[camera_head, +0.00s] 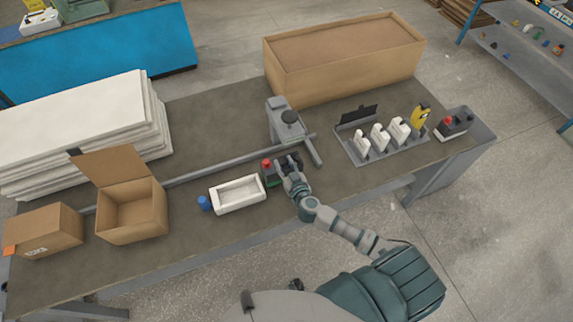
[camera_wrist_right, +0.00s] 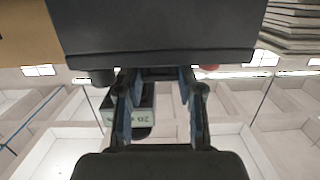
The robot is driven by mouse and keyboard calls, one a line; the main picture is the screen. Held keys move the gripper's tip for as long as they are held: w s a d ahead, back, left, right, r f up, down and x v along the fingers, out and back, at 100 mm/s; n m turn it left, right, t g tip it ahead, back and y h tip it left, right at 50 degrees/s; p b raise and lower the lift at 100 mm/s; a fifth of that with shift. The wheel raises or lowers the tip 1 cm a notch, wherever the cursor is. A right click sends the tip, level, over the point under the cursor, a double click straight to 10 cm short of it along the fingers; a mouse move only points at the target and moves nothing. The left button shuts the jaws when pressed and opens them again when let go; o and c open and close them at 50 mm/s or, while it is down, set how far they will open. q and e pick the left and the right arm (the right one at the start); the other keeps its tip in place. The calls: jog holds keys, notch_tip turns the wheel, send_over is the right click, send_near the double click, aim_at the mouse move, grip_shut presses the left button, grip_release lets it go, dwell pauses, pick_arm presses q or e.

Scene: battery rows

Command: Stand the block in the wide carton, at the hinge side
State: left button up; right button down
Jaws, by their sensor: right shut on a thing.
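My right gripper (camera_head: 288,168) is low over the middle of the bench and shut on the block. In the right wrist view a broad dark block (camera_wrist_right: 155,30) fills the top, at the ends of the two fingers (camera_wrist_right: 160,105). In the head view the fingers hide much of the block. An open carton (camera_head: 130,212) stands on the left of the bench, its flap raised along the far edge. Its visible inside looks empty. My right gripper is well to the right of this carton. My left gripper is not seen.
A white tray (camera_head: 238,194) and a blue-capped item (camera_head: 204,203) lie between gripper and carton. A red-capped item (camera_head: 266,163) is beside the gripper. A closed carton (camera_head: 45,231) stands left, white sheets (camera_head: 85,125) behind. A grey fixture (camera_head: 287,122) stands behind the gripper.

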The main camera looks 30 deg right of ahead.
jog(key=shift+f, duration=0.7)
jog(key=c, duration=0.7)
grip_release()
jog(key=shift+s+f, duration=0.1)
jog(key=shift+f, duration=0.05)
jog(key=s, duration=0.4)
jog(key=s+r, duration=0.1)
jog(key=s, duration=0.3)
jog(key=s+a+r+p, duration=0.1)
jog(key=s, duration=0.3)
jog(key=shift+f, duration=0.1)
